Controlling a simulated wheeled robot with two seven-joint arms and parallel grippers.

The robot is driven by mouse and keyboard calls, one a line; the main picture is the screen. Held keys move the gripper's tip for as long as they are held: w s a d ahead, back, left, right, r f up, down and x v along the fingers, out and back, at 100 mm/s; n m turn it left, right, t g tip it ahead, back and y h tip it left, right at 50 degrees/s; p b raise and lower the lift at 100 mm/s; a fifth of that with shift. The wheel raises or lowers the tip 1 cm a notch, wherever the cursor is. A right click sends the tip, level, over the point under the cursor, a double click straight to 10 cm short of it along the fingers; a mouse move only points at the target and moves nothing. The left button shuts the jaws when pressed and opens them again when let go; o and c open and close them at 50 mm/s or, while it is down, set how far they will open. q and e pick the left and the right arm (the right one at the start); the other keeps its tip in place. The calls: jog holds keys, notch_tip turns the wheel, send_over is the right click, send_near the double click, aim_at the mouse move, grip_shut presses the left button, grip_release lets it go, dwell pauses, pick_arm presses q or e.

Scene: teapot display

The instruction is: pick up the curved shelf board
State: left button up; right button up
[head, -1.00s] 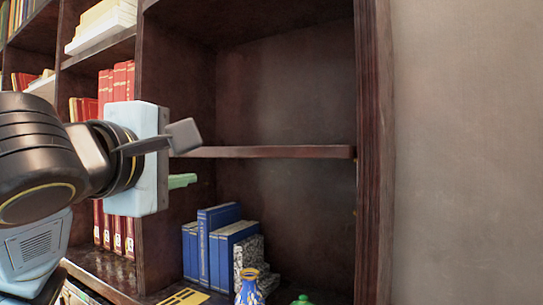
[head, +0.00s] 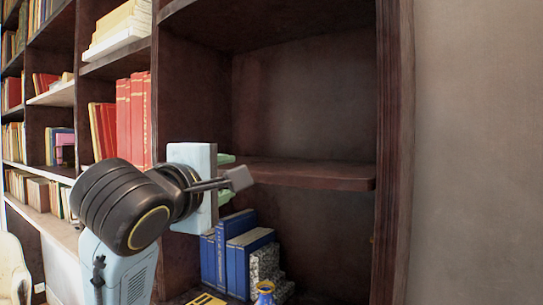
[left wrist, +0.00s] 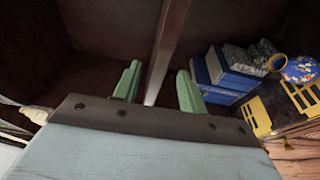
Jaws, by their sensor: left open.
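The curved shelf board (head: 310,174) is a dark brown board spanning the bookcase's right bay, its front edge facing me. My left gripper (head: 227,178) is at the board's left part, with one green fingertip above board level and one below. In the left wrist view the board (left wrist: 168,40) runs as a narrow edge between the two open green fingers (left wrist: 157,86). I cannot tell whether either finger touches it. The gripper's body hides the board's left end in the head view. My right gripper is out of view.
Below the board stand blue books (head: 238,262), a speckled grey block (head: 266,265) and a blue-and-white vase with a yellow rim (head: 265,290). The bookcase's right upright (head: 393,150) bounds the bay. Space above the board is empty.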

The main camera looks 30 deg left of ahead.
aim_at(270, 167)
pick_arm(q)
jog(key=shift+w+a+p, duration=0.2)
jog(key=shift+w+p, duration=0.05)
jog(key=shift+w, duration=0.4)
jog(key=shift+w+a+p, duration=0.2)
jog(key=shift+w+p, duration=0.05)
jog(key=shift+w, duration=0.35)
jog(key=w, duration=0.1)
jog(key=w+a+p, duration=0.1)
jog(key=w, duration=0.1)
jog(key=shift+w+r, duration=0.15)
jog(key=shift+w, duration=0.4)
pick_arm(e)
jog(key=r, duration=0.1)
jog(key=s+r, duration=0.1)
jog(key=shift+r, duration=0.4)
pick_arm(q)
grip_shut()
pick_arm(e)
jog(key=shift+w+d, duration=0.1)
